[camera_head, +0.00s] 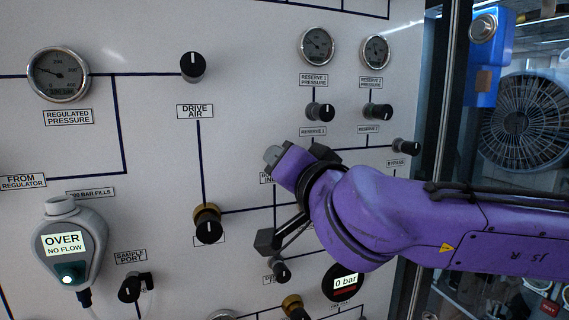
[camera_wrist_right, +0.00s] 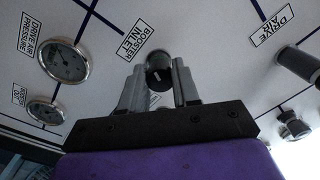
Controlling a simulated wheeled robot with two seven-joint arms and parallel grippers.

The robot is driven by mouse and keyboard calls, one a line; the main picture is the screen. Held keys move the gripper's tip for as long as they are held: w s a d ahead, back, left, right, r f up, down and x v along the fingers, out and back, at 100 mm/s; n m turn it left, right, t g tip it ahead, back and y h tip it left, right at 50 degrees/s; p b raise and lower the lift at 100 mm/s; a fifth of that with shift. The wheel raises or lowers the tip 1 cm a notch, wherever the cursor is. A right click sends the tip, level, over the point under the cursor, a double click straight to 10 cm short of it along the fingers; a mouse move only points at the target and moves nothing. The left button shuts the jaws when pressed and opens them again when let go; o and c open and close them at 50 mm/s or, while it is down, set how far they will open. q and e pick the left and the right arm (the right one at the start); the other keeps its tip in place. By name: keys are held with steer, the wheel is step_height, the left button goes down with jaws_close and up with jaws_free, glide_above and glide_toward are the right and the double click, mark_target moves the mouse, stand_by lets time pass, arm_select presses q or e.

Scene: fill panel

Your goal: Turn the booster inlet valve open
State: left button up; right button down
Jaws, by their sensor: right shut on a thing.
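The booster inlet valve is a black round knob (camera_wrist_right: 159,68) with a short white pointer mark, in the middle of the right wrist view. Its label, BOOSTER INLET (camera_wrist_right: 134,39), is beside it on the panel. My right gripper (camera_wrist_right: 158,80) is shut on the knob, with one grey finger on each side. The knob is hidden there by my gripper and purple wrist. My left gripper is in neither view.
Nearby are the drive air knob (camera_head: 193,67), the reserve 1 knob (camera_head: 320,111), the reserve 2 knob (camera_head: 378,111) and a brass-collared knob (camera_head: 208,226). A grey handheld meter reading OVER, NO FLOW (camera_head: 68,246) is at lower left. My right arm covers panel fittings below it.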

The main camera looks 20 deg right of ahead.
steer(key=shift+d+r+n, duration=0.1)
steer(key=shift+r+n, duration=0.2)
steer(key=shift+n, duration=0.3)
steer(key=c, duration=1.1)
jaws_free()
steer(key=shift+o, duration=1.4)
steer(key=shift+w+f, duration=0.2)
steer(key=s+b, duration=0.3)
steer(key=s, duration=0.7)
steer(key=shift+s+d+b, duration=0.25)
steer(key=shift+d+b, duration=0.05)
steer(key=shift+b, duration=0.1)
